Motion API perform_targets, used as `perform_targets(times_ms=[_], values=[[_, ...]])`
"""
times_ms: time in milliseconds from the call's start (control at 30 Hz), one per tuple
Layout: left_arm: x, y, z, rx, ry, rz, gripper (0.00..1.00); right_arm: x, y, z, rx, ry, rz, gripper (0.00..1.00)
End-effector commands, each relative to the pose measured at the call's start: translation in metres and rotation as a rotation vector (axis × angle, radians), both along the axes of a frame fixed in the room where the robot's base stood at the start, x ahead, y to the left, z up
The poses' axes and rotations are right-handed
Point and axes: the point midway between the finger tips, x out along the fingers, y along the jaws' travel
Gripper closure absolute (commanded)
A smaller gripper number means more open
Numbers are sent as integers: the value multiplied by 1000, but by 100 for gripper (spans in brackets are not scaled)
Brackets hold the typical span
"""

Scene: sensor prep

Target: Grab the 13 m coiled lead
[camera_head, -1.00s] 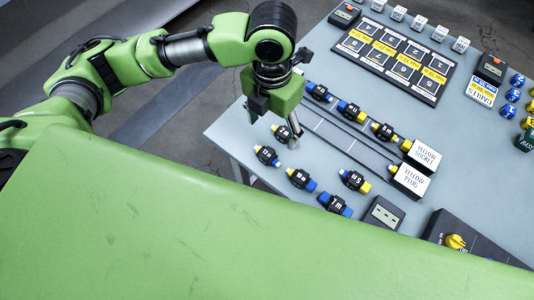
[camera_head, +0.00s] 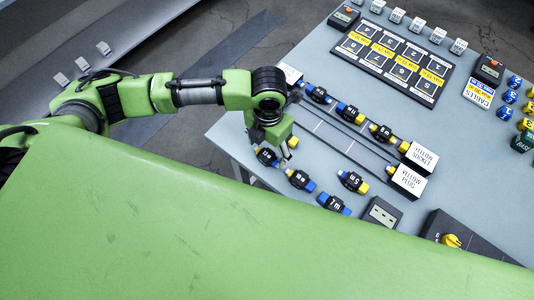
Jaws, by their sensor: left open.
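Several black coiled leads with blue or yellow ends lie on the table (camera_head: 465,150). One lead (camera_head: 267,157) lies at the near left edge; its label is too small to read surely, and I cannot tell which lead is the 13 m one. My left gripper (camera_head: 287,152) is open, pointing down just right of this lead, close to it and empty. Its fingertips partly hide the lead's right end. Other leads lie nearby (camera_head: 300,180), one marked 5 m (camera_head: 353,182). My right gripper is out of view.
Three leads lie along the grey channels (camera_head: 340,140), behind the gripper. White label blocks (camera_head: 412,181) stand at the channels' right end. A numbered black board (camera_head: 392,60) lies farther back. My green body covers the near side.

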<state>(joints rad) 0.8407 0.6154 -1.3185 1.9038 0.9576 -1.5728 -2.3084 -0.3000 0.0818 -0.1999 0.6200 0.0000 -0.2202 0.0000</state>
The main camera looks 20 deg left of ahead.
Motion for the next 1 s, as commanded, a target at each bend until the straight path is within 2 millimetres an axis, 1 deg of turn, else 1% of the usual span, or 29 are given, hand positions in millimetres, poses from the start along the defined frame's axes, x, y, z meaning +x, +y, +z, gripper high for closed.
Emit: perform_targets(times_ms=[33, 100, 333, 367, 400, 467, 500, 833, 1000], values=[[-1, 0, -5, 1, 2, 1, 32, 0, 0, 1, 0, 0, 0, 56], [0, 0, -10, 0, 0, 0, 32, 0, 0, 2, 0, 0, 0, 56], [0, 0, -12, 1, -1, -1, 32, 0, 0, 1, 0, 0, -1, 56], [0, 0, -12, 1, -1, -1, 37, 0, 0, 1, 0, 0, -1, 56], [0, 0, -12, 0, -1, -1, 48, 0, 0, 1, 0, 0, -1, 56], [0, 0, -12, 1, -1, -1, 63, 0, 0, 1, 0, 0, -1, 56], [0, 0, -12, 1, -1, -1, 74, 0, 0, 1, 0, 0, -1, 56], [0, 0, -11, -1, -2, -1, 74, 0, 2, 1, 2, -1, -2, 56], [1, 0, -3, -1, -4, -1, 74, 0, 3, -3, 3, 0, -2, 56]])
